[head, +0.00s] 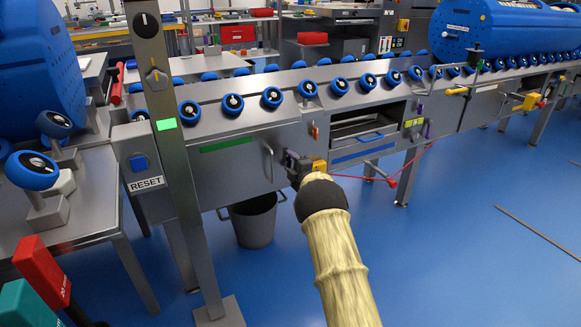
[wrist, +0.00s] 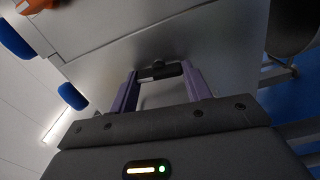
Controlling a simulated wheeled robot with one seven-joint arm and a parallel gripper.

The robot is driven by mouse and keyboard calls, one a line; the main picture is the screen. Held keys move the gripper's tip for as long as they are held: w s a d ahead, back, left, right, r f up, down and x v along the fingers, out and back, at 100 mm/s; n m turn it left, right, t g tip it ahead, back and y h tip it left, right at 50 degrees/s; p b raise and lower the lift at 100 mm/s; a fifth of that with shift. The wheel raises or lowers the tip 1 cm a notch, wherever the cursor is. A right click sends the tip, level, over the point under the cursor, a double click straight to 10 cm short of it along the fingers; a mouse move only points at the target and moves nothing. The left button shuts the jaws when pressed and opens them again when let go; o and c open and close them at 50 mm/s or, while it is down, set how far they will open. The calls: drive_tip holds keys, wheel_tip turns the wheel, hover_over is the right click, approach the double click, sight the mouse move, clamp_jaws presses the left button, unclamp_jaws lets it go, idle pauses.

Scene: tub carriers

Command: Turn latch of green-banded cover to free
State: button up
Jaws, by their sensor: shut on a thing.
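The green-banded cover (head: 224,160) is a grey metal panel on the front of the bench. A dark green strip runs along its top and a thin vertical handle (head: 268,162) stands near its right edge. My gripper (head: 290,159) is at the bench front, just right of that handle. In the wrist view its purple fingers (wrist: 160,78) are closed on a short dark bar (wrist: 158,72), which appears to be the latch, set against the grey panel. In the head view my gripper hides the latch, so its angle there cannot be told.
A blue-banded cover (head: 363,151) is right of my gripper, below an open slot. A grey bucket (head: 253,222) stands on the floor beneath the bench. Blue-rimmed dials (head: 232,103) line the bench top. A grey post (head: 174,170) stands at left. The blue floor at right is mostly free.

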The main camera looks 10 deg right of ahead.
drive_tip(key=shift+a+f+n+b, duration=0.1)
drive_tip(key=shift+n+b, duration=0.2)
drive_tip(key=shift+n, duration=0.3)
drive_tip(key=shift+a, duration=0.1)
drive_tip(key=o, duration=1)
drive_tip(key=shift+c, duration=0.2)
drive_tip(key=shift+s, duration=0.1)
drive_tip(key=shift+s+d, duration=0.35)
drive_tip(key=shift+s, duration=0.05)
drive_tip(key=p+v, duration=0.5)
drive_tip(key=v, duration=1.1)
drive_tip(key=shift+s, duration=0.25)
